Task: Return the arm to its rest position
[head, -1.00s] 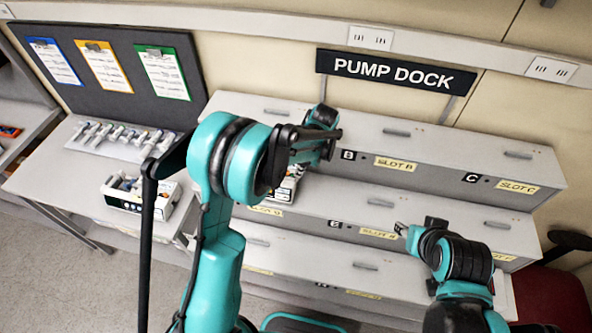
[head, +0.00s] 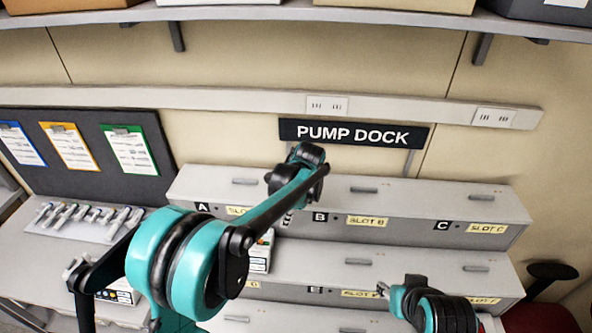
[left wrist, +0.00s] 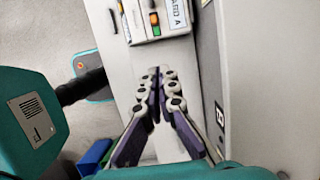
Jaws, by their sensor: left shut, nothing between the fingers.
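My left gripper (left wrist: 157,80) is shut, its fingertips together with nothing between them. In the head view my left gripper (head: 288,217) is mostly hidden behind its own arm, in front of the top tier near slot A. A white pump (left wrist: 158,22) with a green and an orange button stands beyond the fingertips in the left wrist view, apart from them. It also shows in the head view (head: 260,254) on the middle tier, partly behind my left arm. My right gripper (head: 383,289) is low at the right, small and partly hidden; its jaws are unclear.
The stepped grey pump dock (head: 420,206) has lettered slots under a PUMP DOCK sign (head: 353,134). A side table at left holds a rack of syringe-like items (head: 84,219) and a box-like device (head: 120,292). A shelf (head: 400,20) runs overhead. A red chair (head: 545,318) stands at right.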

